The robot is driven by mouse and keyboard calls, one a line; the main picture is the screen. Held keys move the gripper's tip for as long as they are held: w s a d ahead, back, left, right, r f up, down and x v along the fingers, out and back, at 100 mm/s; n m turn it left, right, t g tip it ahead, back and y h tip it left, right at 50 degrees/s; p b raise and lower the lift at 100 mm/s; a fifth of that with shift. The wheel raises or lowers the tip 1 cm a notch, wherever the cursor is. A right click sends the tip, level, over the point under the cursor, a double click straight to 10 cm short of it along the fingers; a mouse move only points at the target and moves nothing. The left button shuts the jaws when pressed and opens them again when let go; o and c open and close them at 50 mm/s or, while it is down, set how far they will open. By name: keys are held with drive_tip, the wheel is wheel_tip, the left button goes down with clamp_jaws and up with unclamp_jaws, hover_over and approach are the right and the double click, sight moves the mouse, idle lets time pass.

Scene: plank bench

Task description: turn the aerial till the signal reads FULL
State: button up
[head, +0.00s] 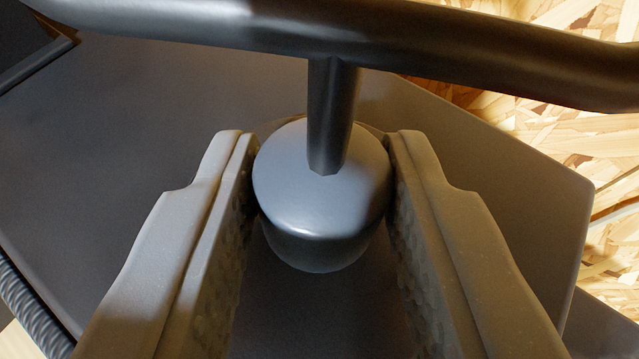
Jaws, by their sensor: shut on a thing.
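The aerial's round grey hub (305,205) sits in the middle of the head view, on top of a dark grey box (150,140). A short stem (330,115) rises from the hub to a thick dark crossbar (400,45), which runs across the top of the view and slopes down to the right. My gripper (322,165) is shut on the hub, one finger on each side of it. The lower fingers fill the bottom of the view. No signal readout shows in this view.
Chipboard (540,60) shows at the right, beyond the box's edge. A dark ribbed cable or hose (30,305) runs along the lower left edge. A dark framed part (30,40) shows at the upper left. The crossbar passes close beyond my fingertips.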

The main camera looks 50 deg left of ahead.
drive_tip(key=n+g, duration=0.1)
drive_tip(key=n+g+y, duration=0.2)
drive_tip(key=shift+w+d, duration=0.4)
drive_tip(key=shift+w+r+n+g+y, duration=0.15)
drive_tip(key=shift+n+g+y, duration=0.45)
drive_tip(key=shift+n+g, duration=0.95)
drive_tip(key=shift+r+g, duration=0.15)
drive_tip(key=shift+g, duration=0.2)
drive_tip(key=o, duration=1)
drive_tip(key=shift+w, duration=0.1)
drive_tip(key=shift+c, duration=0.2)
drive_tip(key=shift+a+f, duration=0.1)
drive_tip(key=shift+f, duration=0.1)
drive_tip(key=shift+d+r, duration=0.1)
drive_tip(key=shift+d, duration=0.3)
drive_tip(key=b+v, duration=0.2)
drive_tip(key=v, duration=1.1)
drive_tip(key=shift+b, duration=0.4)
